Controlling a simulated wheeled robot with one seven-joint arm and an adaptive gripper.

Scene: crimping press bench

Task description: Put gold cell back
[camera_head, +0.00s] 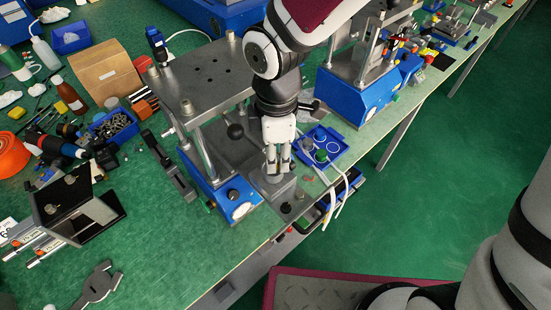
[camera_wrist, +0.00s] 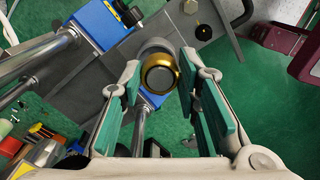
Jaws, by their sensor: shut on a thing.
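The gold cell (camera_wrist: 159,74) shows in the wrist view as a gold ring with a grey round face, between my fingertips. My gripper (camera_head: 277,169) is shut on it, with green pads on both sides of the cell in the wrist view. In the head view my gripper points down over the front grey plate of the near press, and the cell is mostly hidden by the fingers. A grey cylinder (camera_wrist: 154,47) shows just behind the cell in the wrist view; whether they touch I cannot tell. A blue tray (camera_head: 338,162) with ringed round places lies right of my gripper.
The near press (camera_head: 202,80) stands close left of my gripper, with steel posts and a black-knobbed lever (camera_head: 235,131). A second blue-based press (camera_head: 352,100) stands beyond the tray. White cables hang over the bench edge. Tools and bottles crowd the left side.

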